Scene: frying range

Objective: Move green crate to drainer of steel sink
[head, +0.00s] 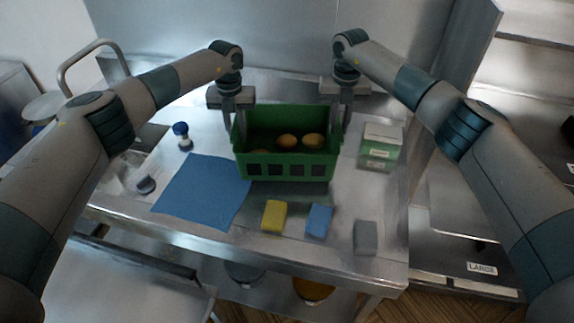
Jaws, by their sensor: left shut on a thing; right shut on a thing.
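A green crate (288,168) with an open top and slotted front holds several round orange-brown items (287,141). It is level, over the steel surface at the back middle; a dark patch shows below its front, and I cannot tell whether it touches the steel. My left gripper (239,125) is shut on its left side wall and my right gripper (337,125) on its right side wall. The steel sink (125,170) is at the left, with a tall curved tap (88,48). Its flat steel drainer (340,200) appears to be the surface around the crate.
A blue cloth (203,190) lies left of the crate. A yellow sponge (274,215), a blue sponge (319,220) and a grey block (365,238) lie in front. A green-and-white box (380,146) stands right, a blue-capped bottle (182,136) left. A wall closes the back.

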